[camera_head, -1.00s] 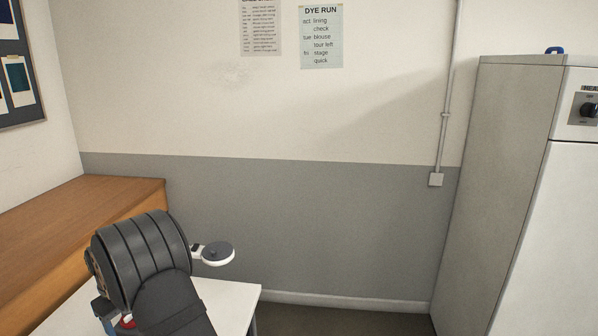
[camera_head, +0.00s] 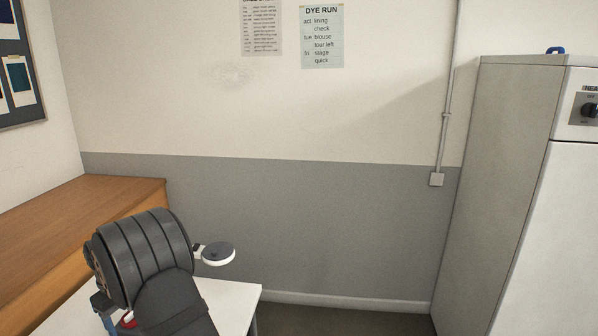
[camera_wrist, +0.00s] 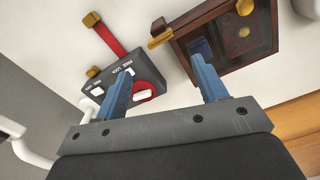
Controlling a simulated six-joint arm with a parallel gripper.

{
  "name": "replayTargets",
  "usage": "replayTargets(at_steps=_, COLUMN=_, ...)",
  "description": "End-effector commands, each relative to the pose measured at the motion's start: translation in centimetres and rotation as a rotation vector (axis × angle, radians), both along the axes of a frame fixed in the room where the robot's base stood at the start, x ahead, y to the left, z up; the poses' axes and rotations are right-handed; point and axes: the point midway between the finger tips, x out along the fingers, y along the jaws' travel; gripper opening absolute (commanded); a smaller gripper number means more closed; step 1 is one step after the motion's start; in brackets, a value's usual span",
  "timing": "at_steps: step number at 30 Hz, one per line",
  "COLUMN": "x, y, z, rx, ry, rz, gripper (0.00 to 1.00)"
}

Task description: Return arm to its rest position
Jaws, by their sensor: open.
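My gripper (camera_wrist: 160,62) shows in the wrist view with its two blue fingers spread wide apart and nothing between them. Behind the left finger is a grey box with a lettered face and a red strap or lever (camera_wrist: 104,40) with brass-coloured ends. Behind the right finger is a dark wooden frame or box (camera_wrist: 262,38) with brass-coloured knobs. I cannot tell how far the fingers are from either. In the head view my black arm is folded at the lower left and hides most of my gripper.
A white table (camera_head: 232,296) lies under my arm. A wooden bench (camera_head: 60,225) runs along the left wall. A tall grey-white cabinet (camera_head: 505,190) stands at the right. The floor (camera_head: 340,320) between table and cabinet is clear. Paper notices (camera_head: 321,37) hang on the back wall.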

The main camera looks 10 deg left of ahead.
Motion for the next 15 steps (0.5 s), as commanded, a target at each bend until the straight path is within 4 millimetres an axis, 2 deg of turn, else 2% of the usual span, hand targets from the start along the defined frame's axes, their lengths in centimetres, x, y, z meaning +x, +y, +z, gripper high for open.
replayTargets(at_steps=1, x=0.0, y=0.1, z=1.1, rx=0.004, ry=-0.002, rz=0.038, gripper=0.65)
replayTargets(at_steps=12, x=-0.2, y=-0.3, z=7.8, rx=0.003, ry=-0.003, rz=0.343, gripper=0.65)
replayTargets(at_steps=14, x=-0.3, y=-0.5, z=8.9, rx=0.002, ry=-0.003, rz=0.392, gripper=0.65)
replayTargets(at_steps=15, x=-0.4, y=-0.6, z=8.4, rx=-0.002, ry=0.002, rz=0.407, gripper=0.65)
